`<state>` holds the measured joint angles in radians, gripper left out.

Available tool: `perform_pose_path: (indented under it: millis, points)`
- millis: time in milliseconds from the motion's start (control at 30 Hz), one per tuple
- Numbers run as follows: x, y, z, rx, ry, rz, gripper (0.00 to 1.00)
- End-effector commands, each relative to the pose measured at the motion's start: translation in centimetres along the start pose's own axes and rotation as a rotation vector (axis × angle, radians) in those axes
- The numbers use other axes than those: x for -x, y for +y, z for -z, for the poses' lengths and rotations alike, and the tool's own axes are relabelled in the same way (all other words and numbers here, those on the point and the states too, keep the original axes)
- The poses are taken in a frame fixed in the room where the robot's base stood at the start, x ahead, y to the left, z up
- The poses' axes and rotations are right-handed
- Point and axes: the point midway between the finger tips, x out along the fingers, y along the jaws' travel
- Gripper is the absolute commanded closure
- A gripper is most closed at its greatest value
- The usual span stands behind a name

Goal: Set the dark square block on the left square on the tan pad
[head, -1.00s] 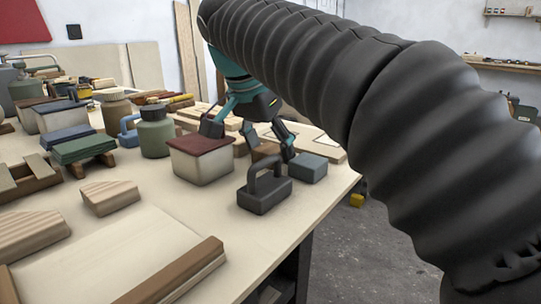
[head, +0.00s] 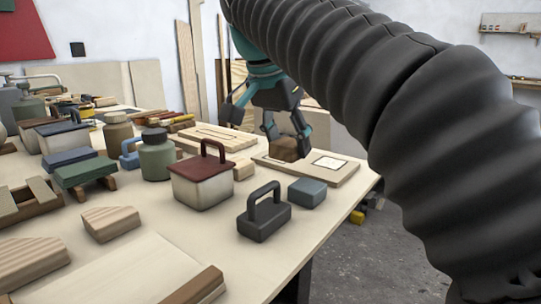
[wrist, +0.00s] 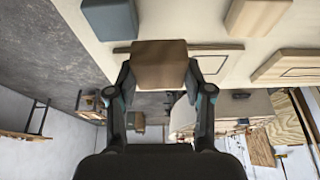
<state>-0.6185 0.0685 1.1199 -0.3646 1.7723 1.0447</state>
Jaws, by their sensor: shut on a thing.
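My gripper (head: 287,140) is shut on a brown square block (head: 284,149). The block also shows between the fingertips in the wrist view (wrist: 160,66). In the head view it appears at the left part of the tan pad (head: 346,177); I cannot tell whether it touches the pad. A white square (head: 330,163) shows on the pad's right part. The left square is hidden or only partly visible behind the block and fingers. In the wrist view, the pad (wrist: 233,48) shows behind the block, with a dark outline at its right.
A blue-grey block (head: 307,193), a dark handled block (head: 264,221) and a red-lidded box (head: 203,185) stand nearer the camera. A grooved wooden board (head: 215,137) lies left of the pad. The table's edge runs close along the pad's right.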

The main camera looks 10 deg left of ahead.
Motion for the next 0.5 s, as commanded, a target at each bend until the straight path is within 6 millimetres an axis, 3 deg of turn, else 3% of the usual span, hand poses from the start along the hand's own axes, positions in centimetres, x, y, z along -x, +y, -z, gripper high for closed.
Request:
perform_pose_path:
  millis: [200, 500]
  points:
    - [1.8, 4.1, 3.2, -0.006, 0.001, 0.0, 0.78]
    - [2.9, 7.1, 5.4, -0.005, 0.0, -0.001, 0.78]
